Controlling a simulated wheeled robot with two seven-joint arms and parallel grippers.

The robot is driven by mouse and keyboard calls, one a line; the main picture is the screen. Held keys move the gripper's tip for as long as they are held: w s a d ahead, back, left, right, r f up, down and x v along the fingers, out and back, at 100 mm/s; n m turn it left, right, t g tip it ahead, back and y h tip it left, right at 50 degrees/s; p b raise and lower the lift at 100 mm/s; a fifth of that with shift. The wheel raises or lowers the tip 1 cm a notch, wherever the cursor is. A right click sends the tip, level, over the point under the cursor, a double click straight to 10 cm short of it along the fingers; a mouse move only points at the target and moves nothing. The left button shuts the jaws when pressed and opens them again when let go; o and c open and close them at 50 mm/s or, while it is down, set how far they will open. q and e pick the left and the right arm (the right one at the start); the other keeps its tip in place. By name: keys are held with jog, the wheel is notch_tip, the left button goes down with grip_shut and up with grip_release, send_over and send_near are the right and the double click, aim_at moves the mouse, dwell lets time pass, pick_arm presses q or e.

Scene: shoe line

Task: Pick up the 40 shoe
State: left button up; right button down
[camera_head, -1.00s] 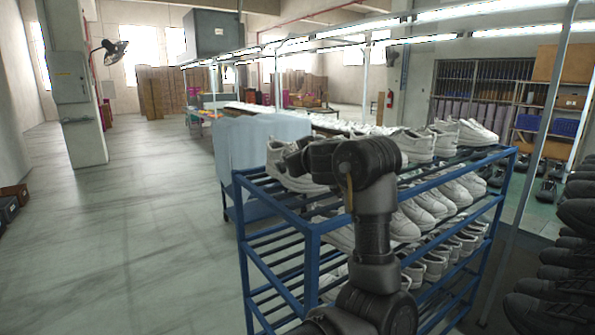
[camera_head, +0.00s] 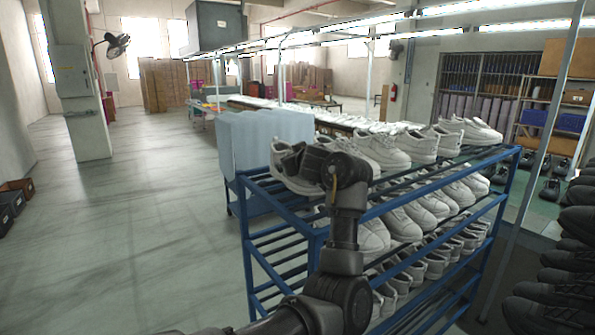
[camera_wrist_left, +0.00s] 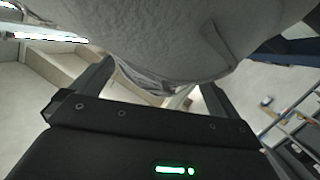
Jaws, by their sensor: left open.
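A white shoe (camera_head: 297,184) stands at the near left end of the rack's top shelf. No size number is readable on it. My left gripper (camera_head: 296,160) is at this shoe and hides part of its upper side. In the left wrist view a pale shoe surface (camera_wrist_left: 190,35) fills the top of the picture, very close. The open fingers of the left gripper (camera_wrist_left: 155,82) show on either side of its lower edge; whether they touch it cannot be told. My right gripper is not in view.
The blue rack (camera_head: 275,205) holds several more white shoes (camera_head: 420,146) on its shelves, close beside my arm. A pale sheet-like panel (camera_head: 262,138) stands behind its left end. Dark shoes (camera_head: 560,285) are stacked at the right. The floor at left (camera_head: 120,230) is clear.

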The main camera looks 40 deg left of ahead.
pick_arm(q)
jog(key=shift+c, duration=1.1)
jog(key=c, duration=1.3)
jog(key=shift+o, duration=0.2)
jog(key=shift+r, duration=0.15)
jog(key=shift+r, duration=0.2)
notch_tip(320, 180, up, 2)
jog(key=shift+r+b, duration=0.15)
jog(key=shift+b, duration=0.7)
jog(key=s+d+r+b, duration=0.4)
jog(key=s+d+r, duration=0.3)
jog(key=s+r, duration=0.3)
jog(key=shift+s, duration=1.05)
